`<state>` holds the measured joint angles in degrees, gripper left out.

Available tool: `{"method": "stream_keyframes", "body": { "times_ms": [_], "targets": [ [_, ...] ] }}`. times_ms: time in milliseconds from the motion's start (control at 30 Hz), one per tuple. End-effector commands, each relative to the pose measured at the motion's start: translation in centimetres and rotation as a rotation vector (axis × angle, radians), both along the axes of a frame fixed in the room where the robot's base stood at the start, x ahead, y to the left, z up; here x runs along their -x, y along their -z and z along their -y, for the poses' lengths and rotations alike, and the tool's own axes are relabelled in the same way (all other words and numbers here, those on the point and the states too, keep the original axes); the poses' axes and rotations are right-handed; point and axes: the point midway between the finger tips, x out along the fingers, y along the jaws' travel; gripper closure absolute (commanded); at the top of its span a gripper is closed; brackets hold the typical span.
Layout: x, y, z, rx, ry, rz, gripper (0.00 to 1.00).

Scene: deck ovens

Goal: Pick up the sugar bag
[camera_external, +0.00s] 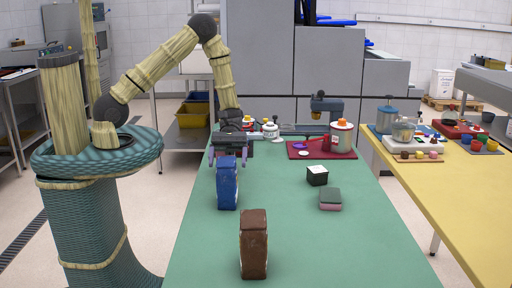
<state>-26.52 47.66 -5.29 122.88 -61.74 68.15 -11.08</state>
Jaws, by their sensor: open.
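A blue upright bag (228,185) stands on the green table, left of its middle. A brown upright bag (254,245) stands nearer the camera. Their labels are too small to read, so I cannot tell which one is the sugar bag. My gripper (229,160) is open and points down at the top of the blue bag, with one finger showing at each side. I cannot tell whether the fingers are around the bag's top or behind it. Nothing is seen held.
The green table (320,245) also bears a dark box (317,176), a grey and pink block (330,199) and a dark red tray (297,150) with a canister (341,138). A yellow table (470,200) stands to the right. The table's near right part is clear.

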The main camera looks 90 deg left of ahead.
Motion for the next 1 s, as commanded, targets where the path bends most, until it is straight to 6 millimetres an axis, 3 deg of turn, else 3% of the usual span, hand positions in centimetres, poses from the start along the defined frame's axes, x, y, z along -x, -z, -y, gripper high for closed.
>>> {"method": "stream_keyframes", "body": {
  "times_ms": [333,900,1000],
  "targets": [
    [0.1,1.6,4.0,0.002,0.0,-0.002,0.2],
    [0.1,1.7,4.3,0.002,0.001,0.0,0.2],
    [0.1,1.7,4.3,0.002,0.0,0.0,0.4]
  ]
}}
